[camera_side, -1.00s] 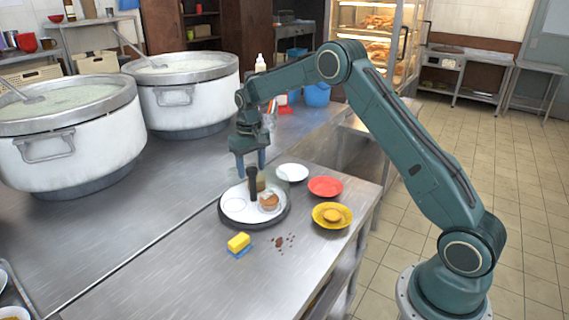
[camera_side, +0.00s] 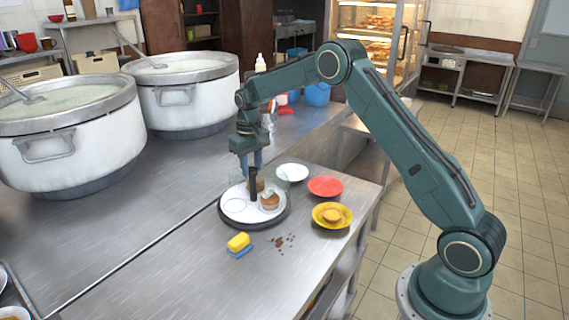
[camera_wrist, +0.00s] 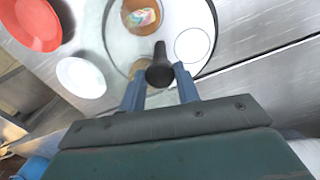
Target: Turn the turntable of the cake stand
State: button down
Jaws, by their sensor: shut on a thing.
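The cake stand's turntable (camera_side: 233,213) is a round white plate on a dark round base on the metal table. It also shows in the wrist view (camera_wrist: 185,13). A dark upright handle (camera_side: 253,187) rises from it, seen nearly end-on in the wrist view (camera_wrist: 160,70). My gripper (camera_side: 252,166) is above the plate with its blue fingers shut on the handle's upper part; the fingers (camera_wrist: 160,78) flank it in the wrist view. A cupcake (camera_side: 269,201) sits on the plate right of the handle, its colourful top visible in the wrist view (camera_wrist: 141,14). A brown item behind the handle is partly hidden.
A white saucer (camera_side: 292,172), a red plate (camera_side: 325,187) and a yellow dish (camera_side: 320,222) with a bun stand right of the stand. A yellow-and-blue sponge (camera_side: 239,243) and brown crumbs (camera_side: 284,241) lie in front. Two large stockpots (camera_side: 190,105) stand at the left.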

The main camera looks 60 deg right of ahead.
jog(key=shift+n, duration=3)
jog(key=shift+r+n, duration=0.1)
jog(key=shift+n, duration=8.5)
jog(key=c, duration=1)
grip_release()
